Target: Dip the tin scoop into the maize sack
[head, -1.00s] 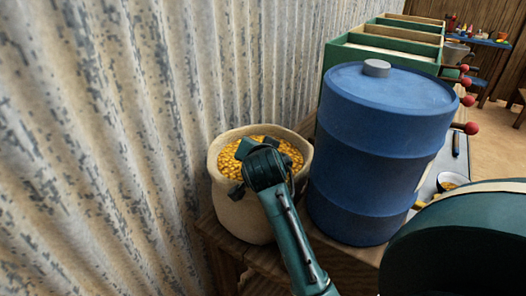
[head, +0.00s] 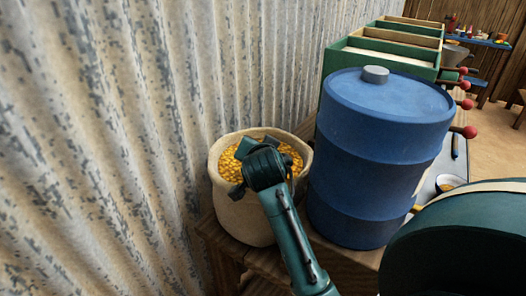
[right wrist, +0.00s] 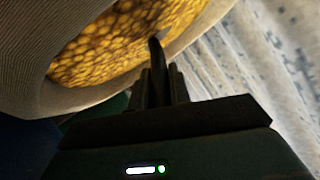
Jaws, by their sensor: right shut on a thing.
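The maize sack (head: 240,212) is a pale cloth sack with a rolled rim, open at the top and full of yellow maize (head: 290,157). It stands against the corrugated wall. My right gripper (head: 243,150) is over the sack's mouth, seen from behind, with its fingertips largely hidden. In the right wrist view the gripper (right wrist: 160,85) is shut on a thin dark handle (right wrist: 155,50), apparently the tin scoop's. The handle points toward the maize. The scoop's bowl is not visible, so I cannot tell how deep it sits. My left gripper is not in view.
A blue drum (head: 380,150) stands close to the right of the sack and my right forearm. Green wooden bins (head: 385,60) are behind it. The corrugated wall (head: 100,130) is close on the left. A small bowl (head: 450,183) sits beyond the drum.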

